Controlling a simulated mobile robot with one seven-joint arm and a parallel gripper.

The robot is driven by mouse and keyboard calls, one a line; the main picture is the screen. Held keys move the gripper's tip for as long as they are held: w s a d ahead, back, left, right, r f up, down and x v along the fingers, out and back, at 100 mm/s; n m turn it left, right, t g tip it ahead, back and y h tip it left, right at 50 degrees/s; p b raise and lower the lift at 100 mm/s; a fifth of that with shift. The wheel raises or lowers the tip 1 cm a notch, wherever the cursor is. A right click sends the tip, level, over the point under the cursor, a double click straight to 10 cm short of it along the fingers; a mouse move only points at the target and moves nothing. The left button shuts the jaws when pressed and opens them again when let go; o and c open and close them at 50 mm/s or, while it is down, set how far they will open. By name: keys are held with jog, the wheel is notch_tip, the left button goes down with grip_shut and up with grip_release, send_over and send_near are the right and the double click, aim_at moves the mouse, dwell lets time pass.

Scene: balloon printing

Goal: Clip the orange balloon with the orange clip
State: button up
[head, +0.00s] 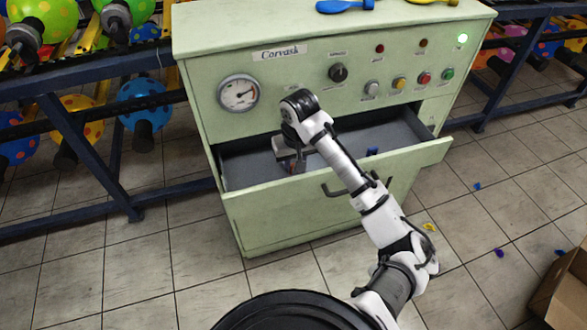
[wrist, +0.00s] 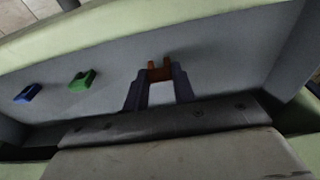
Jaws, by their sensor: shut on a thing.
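My gripper (head: 292,166) reaches down into the open drawer, near its left half in the head view. In the wrist view its two dark fingers (wrist: 160,77) are closed on the orange clip (wrist: 160,71), which looks brownish in the shade. The clip sits at the fingertips, over the grey drawer floor; I cannot tell whether it touches the floor.
The drawer (head: 335,187) is pulled out of the green cabinet (head: 300,55). A blue clip (wrist: 27,93) and a green clip (wrist: 82,80) lie in it. A blue balloon (head: 345,6) lies on the cabinet top. Racks (head: 90,48) with balloons flank it. A cardboard box (head: 562,290) stands lower right.

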jog(key=shift+r+p, duration=3.7)
jog(key=shift+r, duration=0.65)
